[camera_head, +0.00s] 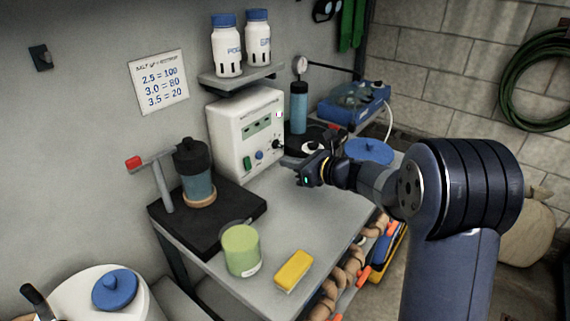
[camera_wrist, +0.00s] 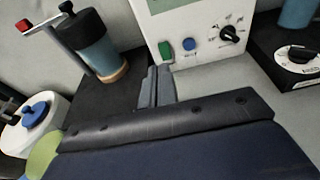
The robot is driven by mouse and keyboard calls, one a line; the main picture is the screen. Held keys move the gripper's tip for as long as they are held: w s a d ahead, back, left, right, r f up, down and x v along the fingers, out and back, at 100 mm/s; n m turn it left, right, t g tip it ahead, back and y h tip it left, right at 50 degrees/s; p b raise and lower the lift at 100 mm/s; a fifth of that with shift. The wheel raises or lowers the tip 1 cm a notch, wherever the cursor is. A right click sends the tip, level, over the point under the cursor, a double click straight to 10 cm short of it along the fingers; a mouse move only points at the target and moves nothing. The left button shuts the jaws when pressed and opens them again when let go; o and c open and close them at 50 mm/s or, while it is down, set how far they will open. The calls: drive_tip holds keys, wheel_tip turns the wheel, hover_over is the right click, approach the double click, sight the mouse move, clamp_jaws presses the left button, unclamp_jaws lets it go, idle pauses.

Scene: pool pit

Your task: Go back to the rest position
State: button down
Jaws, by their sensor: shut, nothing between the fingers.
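My gripper (camera_head: 287,162) is above the grey bench, in front of the white control box (camera_head: 225,140), with its fingers pointing at the lower front of the box. In the wrist view the fingers of my gripper (camera_wrist: 157,85) are together with nothing between them. They overlap the lower left of the box's front in that view, near a green switch (camera_wrist: 165,49) and a blue button (camera_wrist: 189,45). A black knob (camera_wrist: 229,34) is to the right of these. I cannot tell whether the fingertips touch the box.
The bench (camera_head: 225,278) holds a green tub (camera_head: 241,250), a yellow block (camera_head: 293,270) and a black stand (camera_head: 163,223) with a blue cylinder (camera_head: 198,187). A shelf (camera_head: 241,80) with two white bottles is above the box. A blue lid (camera_head: 368,150) is behind my arm.

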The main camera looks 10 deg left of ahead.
drive_tip(key=w+a+f, duration=0.1)
drive_tip(key=a+f, duration=0.1)
drive_tip(key=w+a+f, duration=0.1)
drive_tip(key=a, duration=0.1)
drive_tip(key=w+a+f, duration=0.1)
drive_tip(key=a+f, duration=0.1)
drive_tip(key=shift+w+a+f+b, duration=0.3)
drive_tip(key=shift+w+a+b, duration=0.05)
drive_tip(key=shift+w+b, duration=0.05)
drive_tip(key=b, duration=0.1)
drive_tip(key=f+y+b, duration=0.1)
drive_tip(key=shift+s+d+f+t+b, duration=0.1)
drive_tip(key=shift+d+f+t+b, duration=0.05)
drive_tip(key=shift+d+t+b, duration=0.2)
drive_tip(key=v, duration=0.6)
drive_tip(key=shift+r, duration=0.35)
drive_tip(key=shift+d, duration=0.1)
